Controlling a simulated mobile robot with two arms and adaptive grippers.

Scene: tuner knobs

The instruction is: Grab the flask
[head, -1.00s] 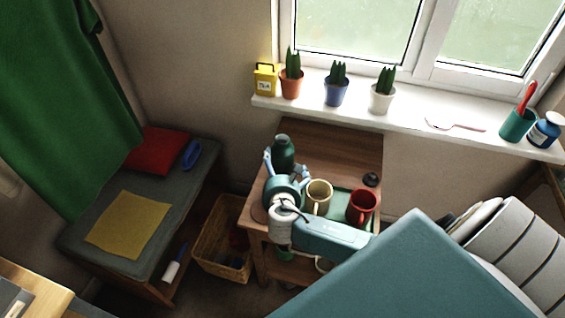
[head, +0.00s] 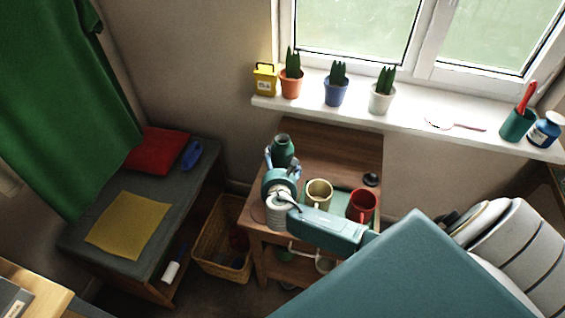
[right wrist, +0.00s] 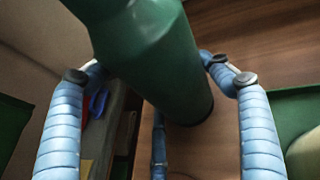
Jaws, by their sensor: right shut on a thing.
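The flask (head: 283,152) is dark green with a narrower neck and stands at the left of the small wooden table (head: 330,137). My right gripper (head: 281,161) has its blue fingers on both sides of the flask and is shut on it. In the right wrist view the flask (right wrist: 160,60) fills the space between the fingers of the gripper (right wrist: 155,68), with its lower end over the wooden top. I cannot tell whether its base touches the table. My left gripper is not in view.
A cream mug (head: 319,192) and a red mug (head: 361,206) stand on a green tray close to the right of my gripper. A small dark knob-like item (head: 371,179) is behind them. Potted plants line the windowsill (head: 415,112). A wicker basket (head: 212,258) is on the floor at left.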

